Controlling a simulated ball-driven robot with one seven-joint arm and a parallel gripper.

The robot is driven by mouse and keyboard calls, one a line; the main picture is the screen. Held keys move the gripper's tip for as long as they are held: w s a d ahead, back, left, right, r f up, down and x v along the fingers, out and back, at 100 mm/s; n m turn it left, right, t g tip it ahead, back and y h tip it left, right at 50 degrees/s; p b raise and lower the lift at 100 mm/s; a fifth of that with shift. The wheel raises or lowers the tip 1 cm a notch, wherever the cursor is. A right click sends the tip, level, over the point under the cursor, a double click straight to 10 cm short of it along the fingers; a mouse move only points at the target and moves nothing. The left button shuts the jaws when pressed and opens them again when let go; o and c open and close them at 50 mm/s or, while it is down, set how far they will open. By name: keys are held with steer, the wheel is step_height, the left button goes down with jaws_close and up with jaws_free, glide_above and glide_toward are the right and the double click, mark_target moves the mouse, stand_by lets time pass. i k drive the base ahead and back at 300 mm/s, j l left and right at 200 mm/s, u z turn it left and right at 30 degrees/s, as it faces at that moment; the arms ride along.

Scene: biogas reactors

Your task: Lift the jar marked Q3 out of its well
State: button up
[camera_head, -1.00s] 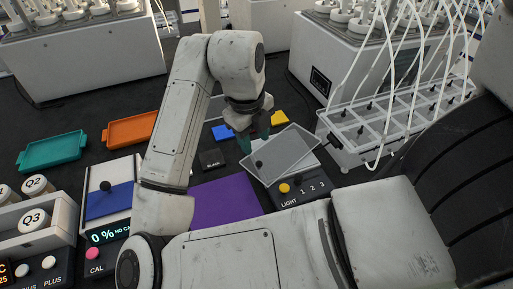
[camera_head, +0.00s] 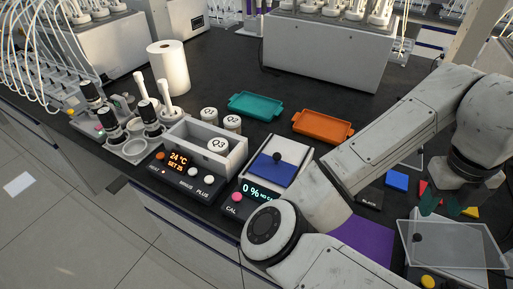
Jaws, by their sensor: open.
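The jar marked Q3 (camera_head: 218,146) stands in a well of the white heating block (camera_head: 238,160); its round white lid shows from above, and its body is mostly hidden. Jars Q1 (camera_head: 209,113) and Q2 (camera_head: 232,121) stand behind the front well, at the block's rear side. The exact finger gap is hard to see.
A balance (camera_head: 275,168) with a blue pan stands right of the block. Teal (camera_head: 256,104) and orange (camera_head: 322,125) trays lie behind. Bottles with white plungers (camera_head: 145,112) and a paper roll (camera_head: 169,67) stand left. A clear plate (camera_head: 450,245) and coloured blocks (camera_head: 397,180) are right.

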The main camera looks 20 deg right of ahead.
mark_target(220, 146)
steer(key=i+u, duration=0.7)
